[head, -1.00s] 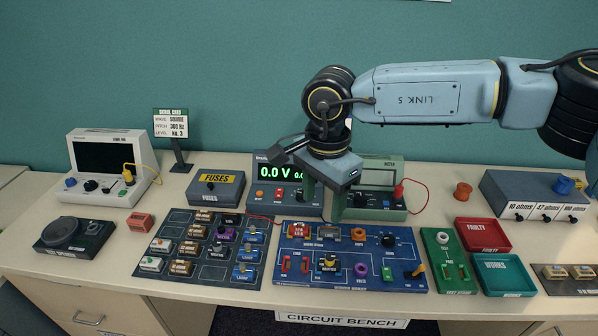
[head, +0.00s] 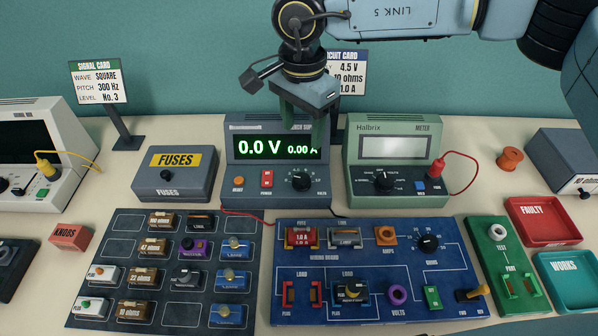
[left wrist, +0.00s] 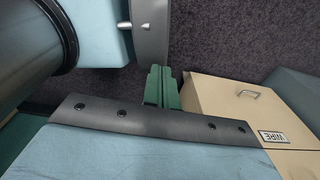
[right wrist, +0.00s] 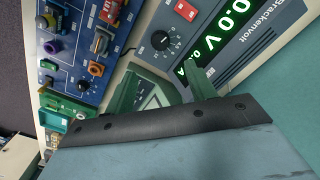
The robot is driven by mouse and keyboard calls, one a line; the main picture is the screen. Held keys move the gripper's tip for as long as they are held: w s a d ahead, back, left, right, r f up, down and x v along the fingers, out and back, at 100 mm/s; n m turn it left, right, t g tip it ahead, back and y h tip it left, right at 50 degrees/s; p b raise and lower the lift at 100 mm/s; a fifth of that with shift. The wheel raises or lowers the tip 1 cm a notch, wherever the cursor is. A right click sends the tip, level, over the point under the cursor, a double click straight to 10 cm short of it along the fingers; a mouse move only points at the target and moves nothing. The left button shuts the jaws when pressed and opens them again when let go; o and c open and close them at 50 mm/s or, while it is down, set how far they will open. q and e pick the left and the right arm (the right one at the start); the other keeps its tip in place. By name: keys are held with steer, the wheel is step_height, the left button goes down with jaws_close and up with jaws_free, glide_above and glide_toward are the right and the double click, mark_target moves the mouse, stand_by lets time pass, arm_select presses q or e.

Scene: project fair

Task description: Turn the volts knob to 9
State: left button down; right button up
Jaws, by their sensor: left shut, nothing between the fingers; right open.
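The bench supply (head: 275,198) shows 0.0 V and 0.00 A on its green display. Its black volts knob (head: 301,179) sits on the front at lower right, with a dial scale around it. The pointer's exact mark is too small to read. The knob also shows in the right wrist view (right wrist: 160,40). My right gripper (head: 306,122) is open and empty, pointing down above the knob, apart from it, and covering part of the display. My left gripper (left wrist: 160,88) is shut and empty, over dark floor beside a drawer cabinet, outside the head view.
The green meter (head: 395,199) stands close at right of the supply, with a red lead. The fuses box (head: 175,185) stands at left. The blue wiring board (head: 380,270) and the dark parts tray (head: 181,281) lie in front. A circuit card (head: 347,70) stands behind.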

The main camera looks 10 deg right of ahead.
mark_target(302, 178)
step_height(302, 178, down, 13)
steer(key=shift+f+p, duration=0.15)
steer(key=shift+p, duration=0.15)
steer(key=c, duration=1)
